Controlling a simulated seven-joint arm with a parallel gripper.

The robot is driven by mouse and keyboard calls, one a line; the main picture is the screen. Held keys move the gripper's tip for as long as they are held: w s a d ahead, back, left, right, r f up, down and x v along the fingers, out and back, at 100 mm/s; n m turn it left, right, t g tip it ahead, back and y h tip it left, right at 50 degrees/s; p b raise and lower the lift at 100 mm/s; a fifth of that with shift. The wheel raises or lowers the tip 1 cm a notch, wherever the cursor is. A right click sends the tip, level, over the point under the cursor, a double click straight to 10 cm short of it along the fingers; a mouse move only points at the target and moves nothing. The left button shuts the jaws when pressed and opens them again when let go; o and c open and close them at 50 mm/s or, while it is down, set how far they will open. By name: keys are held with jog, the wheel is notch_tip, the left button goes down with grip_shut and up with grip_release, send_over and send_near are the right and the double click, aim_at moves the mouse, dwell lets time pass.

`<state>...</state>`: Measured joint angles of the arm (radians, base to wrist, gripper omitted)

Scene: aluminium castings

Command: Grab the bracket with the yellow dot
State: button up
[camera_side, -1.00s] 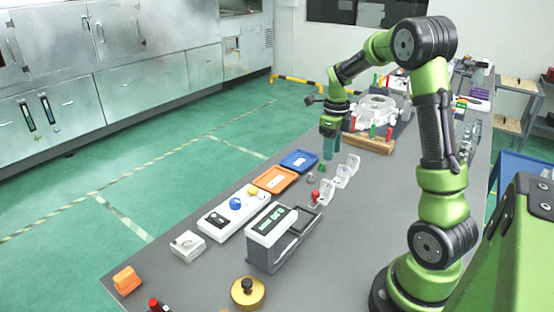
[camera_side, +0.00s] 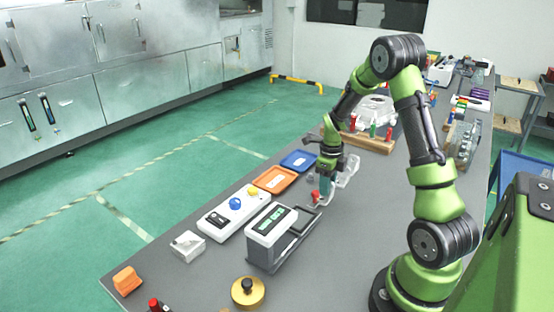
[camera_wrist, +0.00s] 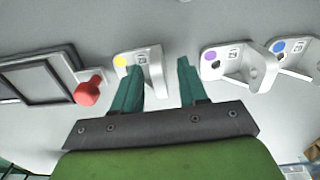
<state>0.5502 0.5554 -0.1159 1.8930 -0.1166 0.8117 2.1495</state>
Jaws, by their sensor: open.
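The bracket with the yellow dot (camera_wrist: 153,68) is a pale metal angle piece in the wrist view, with a small printed label beside the dot. My gripper (camera_wrist: 160,80) is open, its two teal fingers apart. The left finger overlaps the bracket's plate and the right finger stands clear to its right, so the upright flange shows between them. I cannot tell whether they touch. In the side view my gripper (camera_side: 326,190) points down over the row of brackets and hides most of this one. A purple-dot bracket (camera_wrist: 238,66) and a blue-dot bracket (camera_wrist: 296,60) stand to the right.
A red knob (camera_wrist: 88,92) is close left of the yellow-dot bracket, beside a dark frame (camera_wrist: 45,80). In the side view a scale-like device (camera_side: 271,225) with a display stands near. Orange (camera_side: 275,180) and blue (camera_side: 298,161) trays lie left of my gripper.

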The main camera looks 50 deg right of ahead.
jog(key=shift+c, duration=0.4)
grip_shut()
jog(key=shift+r, duration=0.15)
